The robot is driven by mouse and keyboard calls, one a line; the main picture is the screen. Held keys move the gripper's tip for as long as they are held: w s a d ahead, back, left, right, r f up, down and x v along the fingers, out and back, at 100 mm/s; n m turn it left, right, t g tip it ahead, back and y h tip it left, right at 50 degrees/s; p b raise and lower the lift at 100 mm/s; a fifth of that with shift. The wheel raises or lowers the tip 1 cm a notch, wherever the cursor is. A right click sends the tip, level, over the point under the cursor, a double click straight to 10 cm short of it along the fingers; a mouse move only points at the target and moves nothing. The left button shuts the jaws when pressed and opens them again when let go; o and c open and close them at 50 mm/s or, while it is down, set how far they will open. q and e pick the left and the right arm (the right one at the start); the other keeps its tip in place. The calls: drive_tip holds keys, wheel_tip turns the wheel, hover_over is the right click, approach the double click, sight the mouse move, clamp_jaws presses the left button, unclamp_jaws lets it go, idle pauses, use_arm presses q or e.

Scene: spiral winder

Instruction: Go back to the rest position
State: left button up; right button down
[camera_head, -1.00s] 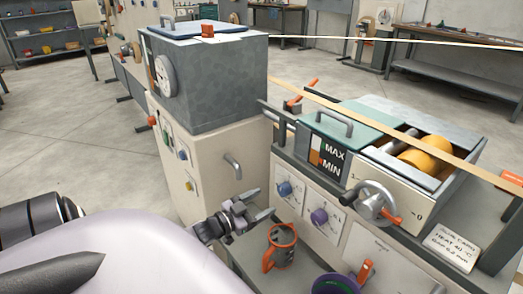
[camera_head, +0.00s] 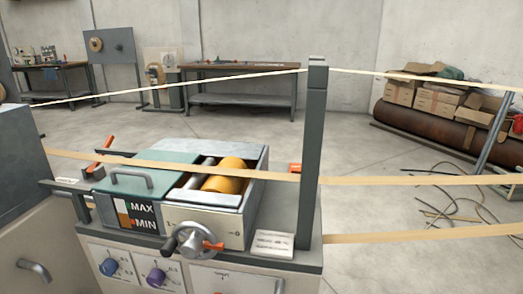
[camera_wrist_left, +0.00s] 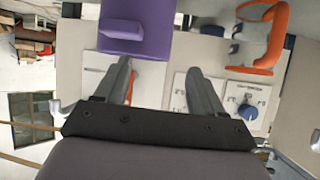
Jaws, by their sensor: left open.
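My left gripper (camera_wrist_left: 158,88) shows in the left wrist view with its two fingers spread apart and nothing between them. Beyond the fingers is the pale machine front with a blue knob (camera_wrist_left: 247,112). A purple container (camera_wrist_left: 137,28) and an orange-handled cup (camera_wrist_left: 262,40) show at the top of that view, apart from the fingers. In the head view neither gripper shows. My right gripper is in no view.
Tan bands (camera_head: 420,180) stretch across. Loose cables (camera_head: 450,195) lie on the floor at right.

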use_arm(q)
drive_tip(key=s+d+r+g, duration=0.1)
drive_tip(key=s+d+r, duration=0.1)
drive_tip(key=s+d, duration=0.2)
wheel_tip(320, 180, up, 11)
drive_tip(key=p, duration=1.3)
drive_tip(key=shift+s+a+f+p, duration=0.2)
drive_tip(key=shift+s+a+p, duration=0.1)
drive_tip(key=shift+s+a, duration=0.15)
drive_tip(key=shift+a, duration=0.1)
